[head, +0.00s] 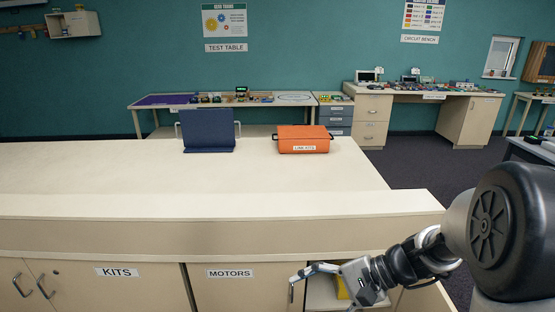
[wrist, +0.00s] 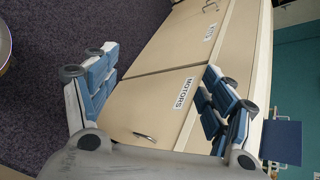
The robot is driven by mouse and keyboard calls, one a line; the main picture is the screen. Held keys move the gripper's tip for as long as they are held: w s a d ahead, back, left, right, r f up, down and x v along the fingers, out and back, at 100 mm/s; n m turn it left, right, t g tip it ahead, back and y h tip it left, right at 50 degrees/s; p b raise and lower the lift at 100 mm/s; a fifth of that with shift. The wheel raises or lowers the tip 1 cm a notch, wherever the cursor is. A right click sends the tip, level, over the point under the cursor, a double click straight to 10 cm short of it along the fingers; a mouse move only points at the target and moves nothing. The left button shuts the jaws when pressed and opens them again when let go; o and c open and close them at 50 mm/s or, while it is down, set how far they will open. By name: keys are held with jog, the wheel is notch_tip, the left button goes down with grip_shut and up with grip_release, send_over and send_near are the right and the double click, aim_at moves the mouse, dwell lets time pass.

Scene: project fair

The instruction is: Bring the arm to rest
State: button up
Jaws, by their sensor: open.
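My arm reaches in from the right of the head view, low in front of the counter's cabinets. My gripper (head: 322,288) is open in front of the cabinet front, just right of the MOTORS door (head: 232,294). In the wrist view my gripper (wrist: 155,66) shows its two blue-padded fingers wide apart with nothing between them. The MOTORS door (wrist: 160,112) and its handle lie beyond the fingers, and I see no clear contact.
The cream counter (head: 130,208) carries a blue panel-like case (head: 208,132) and an orange LINK KITS case (head: 303,144). An open compartment (head: 320,295) holding something yellow (head: 342,287) is partly hidden behind my gripper. The KITS door (head: 110,290) is shut.

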jog(key=s+d+r+n+t+h, duration=0.2)
jog(key=s+d+r+n+h, duration=0.1)
jog(key=s, duration=0.6)
jog(key=s+d+r+n+t+h, duration=0.2)
jog(key=s+d+r+n+h, duration=0.2)
jog(key=s, duration=0.5)
notch_tip(320, 180, up, 2)
jog(key=n+h, duration=0.3)
jog(key=shift+h, duration=0.4)
jog(key=shift+c, duration=0.5)
